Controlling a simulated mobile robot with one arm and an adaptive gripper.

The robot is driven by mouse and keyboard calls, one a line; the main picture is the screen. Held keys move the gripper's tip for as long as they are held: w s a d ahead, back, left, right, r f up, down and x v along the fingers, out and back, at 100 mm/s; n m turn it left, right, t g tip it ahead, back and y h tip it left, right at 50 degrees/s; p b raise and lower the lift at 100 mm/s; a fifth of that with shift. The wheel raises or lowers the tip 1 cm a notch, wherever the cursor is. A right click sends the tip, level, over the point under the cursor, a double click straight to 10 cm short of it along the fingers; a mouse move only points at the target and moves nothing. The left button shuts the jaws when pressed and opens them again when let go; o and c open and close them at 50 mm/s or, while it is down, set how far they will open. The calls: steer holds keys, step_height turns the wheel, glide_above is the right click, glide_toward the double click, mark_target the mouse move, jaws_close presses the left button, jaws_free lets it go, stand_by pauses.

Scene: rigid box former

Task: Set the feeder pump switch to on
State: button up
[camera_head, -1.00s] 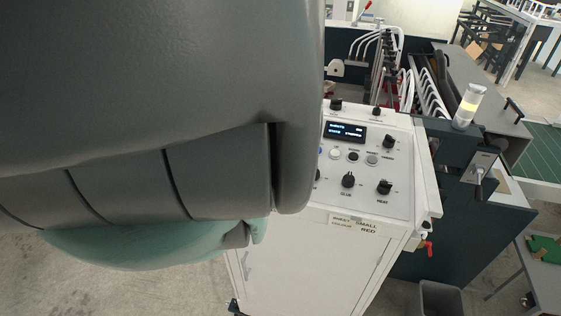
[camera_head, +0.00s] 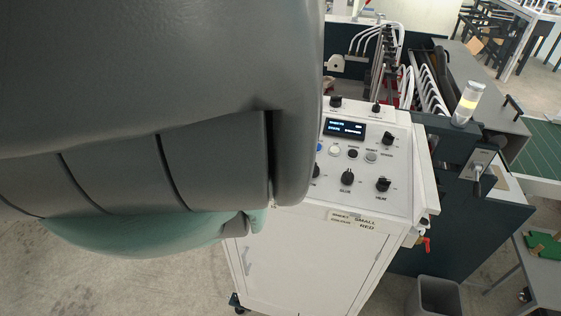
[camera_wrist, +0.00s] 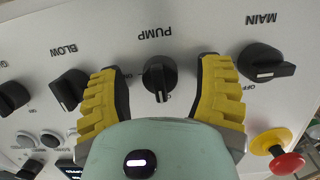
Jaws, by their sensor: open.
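The pump switch (camera_wrist: 157,75) is a black rotary knob on a pale panel, under the label PUMP, which appears inverted in the wrist view. A white mark shows at its lower end; the small position lettering beside it is partly hidden, so I cannot tell its setting. My gripper (camera_wrist: 163,64) is open, with one yellow ribbed finger on each side of the knob. Gaps show between the knob and both fingers. In the head view my arm hides the gripper and the pump switch.
The BLOW knob (camera_wrist: 71,89) is left of the fingers. The MAIN knob (camera_wrist: 267,64) and a red stop button (camera_wrist: 287,162) are to the right. The white cabinet (camera_head: 310,255) carries more knobs and a lit display (camera_head: 345,128). A bin (camera_head: 436,295) stands on the floor.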

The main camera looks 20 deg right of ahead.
jaws_close()
stand_by(0.4)
steer(key=shift+m, duration=0.4)
steer(key=m+p, duration=0.1)
steer(key=m, duration=0.2)
steer(key=shift+m+t+y, duration=0.3)
steer(key=shift+t+y, duration=0.1)
steer(key=shift+m, duration=1.6)
steer(key=shift+a+f+m+t+b, duration=0.15)
steer(key=shift+m+t+b, duration=0.65)
steer(key=shift+m+b, duration=1.1)
steer(key=m, duration=0.4)
steer(key=shift+t, duration=0.3)
steer(key=shift+m, duration=1.1)
steer(key=shift+t, duration=0.3)
